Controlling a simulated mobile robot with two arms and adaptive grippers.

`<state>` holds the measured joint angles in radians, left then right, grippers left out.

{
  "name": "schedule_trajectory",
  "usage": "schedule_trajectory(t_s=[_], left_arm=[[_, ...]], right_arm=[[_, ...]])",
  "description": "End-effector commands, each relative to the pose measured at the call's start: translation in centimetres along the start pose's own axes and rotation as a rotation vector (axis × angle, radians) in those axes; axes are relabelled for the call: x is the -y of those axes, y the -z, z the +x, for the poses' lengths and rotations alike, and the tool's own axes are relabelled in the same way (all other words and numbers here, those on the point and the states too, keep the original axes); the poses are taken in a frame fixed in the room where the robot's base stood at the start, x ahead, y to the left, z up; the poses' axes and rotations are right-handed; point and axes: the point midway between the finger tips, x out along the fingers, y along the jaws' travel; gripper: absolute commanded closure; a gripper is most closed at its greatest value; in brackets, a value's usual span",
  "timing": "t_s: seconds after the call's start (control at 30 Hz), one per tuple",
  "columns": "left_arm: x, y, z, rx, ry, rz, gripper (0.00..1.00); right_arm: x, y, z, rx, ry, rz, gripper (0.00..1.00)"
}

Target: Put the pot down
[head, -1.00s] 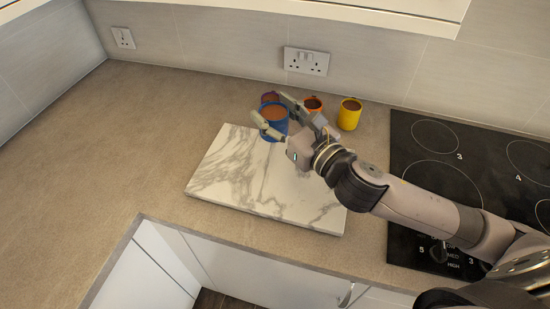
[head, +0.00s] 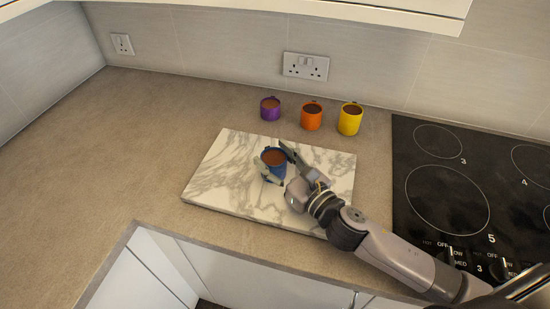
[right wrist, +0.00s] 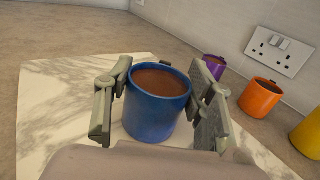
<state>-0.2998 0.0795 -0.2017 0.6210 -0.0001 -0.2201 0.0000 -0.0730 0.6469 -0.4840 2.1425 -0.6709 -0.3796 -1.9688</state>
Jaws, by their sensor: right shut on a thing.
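The pot is a blue cup-like vessel with brown contents (head: 274,158), over the middle of the white marble board (head: 225,178) in the head view. My right gripper (head: 276,164) is shut on it, with one finger on each side. In the right wrist view the blue pot (right wrist: 156,105) is upright between the two fingers, with the marble board (right wrist: 40,115) beneath. I cannot tell for sure whether its base touches the board. My left gripper is not in view.
Purple (head: 270,108), orange (head: 312,116) and yellow (head: 350,118) pots stand in a row behind the board. A black hob (head: 440,165) lies to the right. The counter (head: 130,150) left of the board is clear.

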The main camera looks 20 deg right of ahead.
Motion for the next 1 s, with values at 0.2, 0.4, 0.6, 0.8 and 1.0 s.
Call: schedule_trajectory(t_s=[0.2, 0.4, 0.6, 0.8, 1.0], left_arm=[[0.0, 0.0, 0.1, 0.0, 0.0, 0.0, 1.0], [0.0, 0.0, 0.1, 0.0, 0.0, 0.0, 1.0], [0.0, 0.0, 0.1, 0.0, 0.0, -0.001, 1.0], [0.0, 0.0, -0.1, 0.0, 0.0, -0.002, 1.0], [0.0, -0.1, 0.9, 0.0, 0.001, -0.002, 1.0]], right_arm=[[0.0, 0.2, 0.0, 0.0, 0.0, 0.0, 0.47], [0.0, 0.2, 0.0, 0.0, 0.0, 0.0, 0.33], [0.0, 0.2, 0.0, 0.0, 0.0, 0.0, 0.31], [0.0, -0.2, 0.0, 0.0, 0.0, 0.0, 0.31], [0.0, 0.3, -2.6, -0.003, -0.001, 0.0, 0.31]])
